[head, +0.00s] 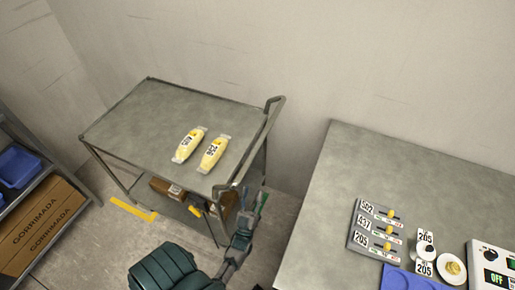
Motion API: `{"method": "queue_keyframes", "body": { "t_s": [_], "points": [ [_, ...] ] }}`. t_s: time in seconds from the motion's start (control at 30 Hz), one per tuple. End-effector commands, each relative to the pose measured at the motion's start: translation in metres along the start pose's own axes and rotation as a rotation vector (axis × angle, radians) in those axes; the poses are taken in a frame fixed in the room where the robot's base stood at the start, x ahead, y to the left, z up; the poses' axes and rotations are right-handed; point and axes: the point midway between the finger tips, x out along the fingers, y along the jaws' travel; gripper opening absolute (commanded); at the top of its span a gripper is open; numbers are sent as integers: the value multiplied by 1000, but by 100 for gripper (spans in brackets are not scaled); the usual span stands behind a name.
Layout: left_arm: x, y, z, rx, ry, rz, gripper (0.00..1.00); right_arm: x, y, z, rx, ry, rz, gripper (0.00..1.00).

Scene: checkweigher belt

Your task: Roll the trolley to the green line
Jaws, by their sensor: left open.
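The trolley (150,118) is a grey metal cart with a flat top, a lower shelf and a push handle (262,140) on its right end. It stands near the back wall. Two yellow packs, one (189,145) labelled 437 or similar and one (214,153) labelled 205 or similar, lie on its top. My left gripper (252,207) is open just below the near end of the handle. I cannot tell whether it touches the handle. My right gripper is not in view. No green line shows in this view.
A yellow floor mark (133,209) lies by the trolley's front legs. A shelf rack with cardboard boxes (45,222) and a blue bin (18,166) stands at left. A grey table (335,185) with a switch panel (377,232) fills the right. Brown boxes (166,188) sit on the lower shelf.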

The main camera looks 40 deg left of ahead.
Motion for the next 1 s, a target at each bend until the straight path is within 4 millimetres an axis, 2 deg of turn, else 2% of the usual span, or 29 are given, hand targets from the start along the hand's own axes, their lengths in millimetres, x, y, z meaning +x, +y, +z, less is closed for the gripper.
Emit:
{"method": "queue_keyframes", "body": {
  "t_s": [0.13, 0.27, 0.7, 0.9, 1.0],
  "points": [
    [4, -6, -12, 2, 73, -17, 50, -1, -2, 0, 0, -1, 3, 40],
    [21, -7, -14, 0, 78, -17, 50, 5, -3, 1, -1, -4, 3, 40],
    [123, -6, -23, 2, 77, -14, 50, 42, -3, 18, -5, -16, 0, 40],
    [157, -7, -25, 1, 75, -14, 50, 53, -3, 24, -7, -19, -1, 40],
    [167, -8, -25, 1, 73, -15, 50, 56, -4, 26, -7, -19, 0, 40]
  ]
}}
